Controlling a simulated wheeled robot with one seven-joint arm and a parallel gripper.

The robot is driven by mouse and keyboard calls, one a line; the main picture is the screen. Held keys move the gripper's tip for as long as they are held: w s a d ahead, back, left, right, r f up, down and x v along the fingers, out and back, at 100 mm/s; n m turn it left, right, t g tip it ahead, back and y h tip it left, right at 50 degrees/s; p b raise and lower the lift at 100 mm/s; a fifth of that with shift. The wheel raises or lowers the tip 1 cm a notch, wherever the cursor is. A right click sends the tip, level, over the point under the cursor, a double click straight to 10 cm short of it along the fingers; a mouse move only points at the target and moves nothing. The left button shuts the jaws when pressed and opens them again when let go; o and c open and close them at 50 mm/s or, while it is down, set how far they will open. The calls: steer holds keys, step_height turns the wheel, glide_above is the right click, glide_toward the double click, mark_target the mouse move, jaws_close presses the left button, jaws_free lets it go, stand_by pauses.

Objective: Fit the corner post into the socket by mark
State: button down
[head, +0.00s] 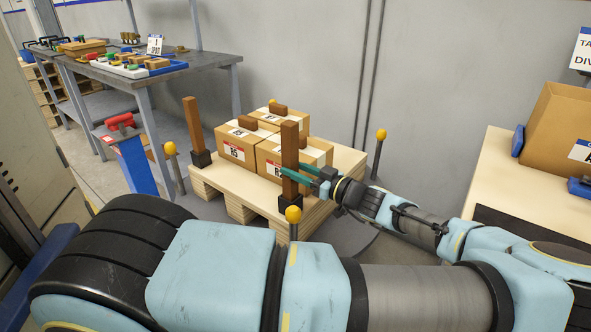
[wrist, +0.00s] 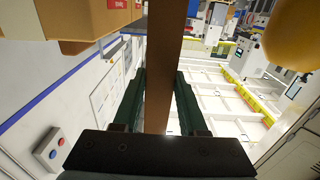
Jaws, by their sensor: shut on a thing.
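The brown corner post (head: 290,148) stands about upright at the pallet's near corner. My gripper (head: 298,180) comes in from the right, with its green fingers shut on the post's lower half. In the wrist view the post (wrist: 163,70) runs between the two dark green fingers (wrist: 158,105). A black socket (head: 290,204) is directly below the post in the head view. The post's lower end meets the socket's top in the picture; I cannot tell whether it is inside. A second brown post (head: 193,125) stands in another black socket (head: 201,158) at the left corner. I cannot make out a mark by the socket.
Labelled cartons (head: 236,147) with brown blocks on top fill the wooden pallet (head: 345,160) close behind the held post. Yellow-topped bollards stand around it, one (head: 293,214) just in front of the near socket. A workbench (head: 205,60) is at left, a table (head: 490,165) at right.

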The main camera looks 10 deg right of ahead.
mark_target(295, 143)
steer(key=shift+f+b, duration=0.95)
steer(key=shift+f, duration=0.2)
steer(key=shift+c, duration=1.9)
jaws_free()
step_height(295, 143, up, 10)
steer(key=shift+r+b, duration=0.1)
steer(key=shift+b, duration=0.3)
